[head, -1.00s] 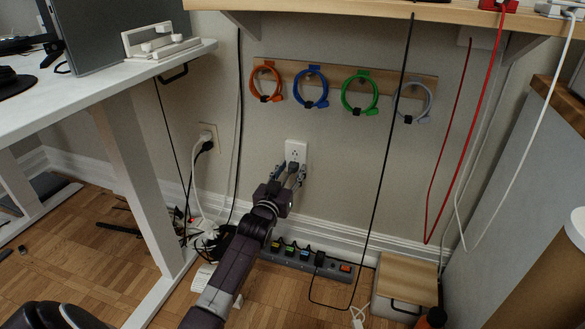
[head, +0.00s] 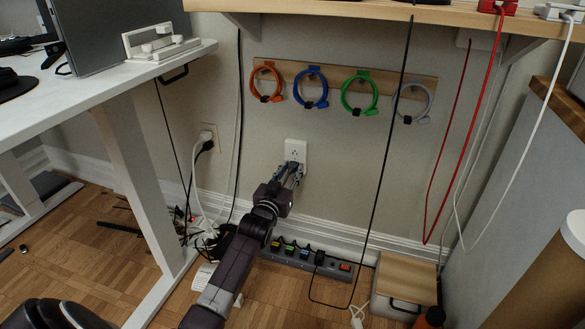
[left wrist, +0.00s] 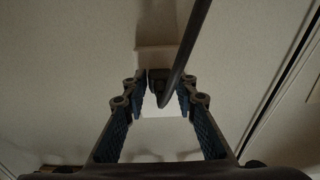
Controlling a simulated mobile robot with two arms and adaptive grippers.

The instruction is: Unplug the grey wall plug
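The white wall outlet (head: 296,149) is on the wall below the cable rack. My left gripper (head: 291,172) reaches up to the lower part of this outlet, and its fingers hide the plug in the head view. In the left wrist view a dark grey plug (left wrist: 158,80) with a thick cord lies between the fingertips of the left gripper (left wrist: 162,92). The fingers stand on both sides of the plug, with what looks like a narrow gap. Contact is hard to judge in the dim picture. My right gripper is in neither view.
A second outlet with plugs (head: 207,137) is to the left. A grey power strip (head: 310,261) lies on the floor below. A black cable (head: 383,160) hangs right of the gripper. Coiled cables hang on a wooden rack (head: 425,82) above. A desk leg (head: 140,170) stands left.

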